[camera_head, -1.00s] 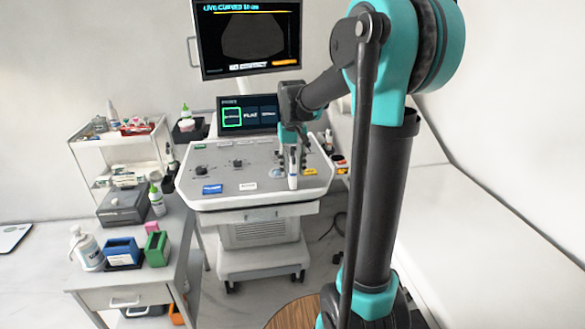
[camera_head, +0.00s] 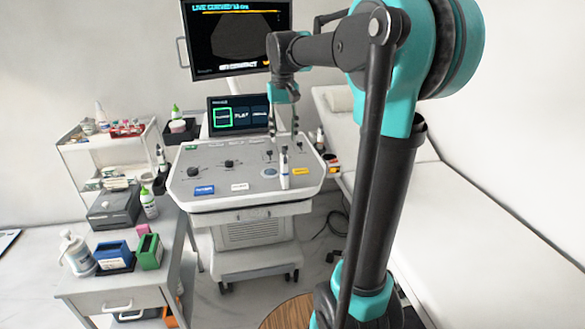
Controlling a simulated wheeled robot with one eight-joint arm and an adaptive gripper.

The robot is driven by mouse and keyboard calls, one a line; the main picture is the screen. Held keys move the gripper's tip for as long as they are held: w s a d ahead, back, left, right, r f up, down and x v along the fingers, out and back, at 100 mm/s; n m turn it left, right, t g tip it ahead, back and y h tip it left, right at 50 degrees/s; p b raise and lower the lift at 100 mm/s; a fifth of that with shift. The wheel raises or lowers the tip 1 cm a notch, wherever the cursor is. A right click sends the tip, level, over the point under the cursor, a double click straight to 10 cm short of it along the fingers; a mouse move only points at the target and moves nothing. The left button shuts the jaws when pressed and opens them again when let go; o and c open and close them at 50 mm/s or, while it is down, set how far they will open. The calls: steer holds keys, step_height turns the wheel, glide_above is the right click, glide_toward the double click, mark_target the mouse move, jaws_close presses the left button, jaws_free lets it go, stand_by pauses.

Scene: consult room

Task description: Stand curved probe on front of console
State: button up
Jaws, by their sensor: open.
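The console (camera_head: 222,185) is a pale grey ultrasound cart with knobs, a small screen and a larger monitor above. A slim white probe with a dark tip (camera_head: 284,170) stands upright near the front right of the console top, between a blue label and a yellow label. My gripper (camera_head: 283,125) is above and behind the probe, its dark fingers pointing down. It is open, and nothing shows between the fingers. The fingertips appear apart from the probe, though their depth is hard to tell.
A side cart (camera_head: 95,290) with bottles and coloured boxes stands at left. A padded couch (camera_head: 460,235) fills the right. My arm crosses the right half.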

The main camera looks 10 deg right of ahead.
steer(key=s+d+f+t, duration=0.2)
steer(key=s+f, duration=0.9)
steer(key=f, duration=0.1)
steer(key=s+d+f+t, duration=0.2)
steer(key=s+f, duration=0.9)
steer(key=f, duration=0.2)
steer(key=shift+f, duration=0.1)
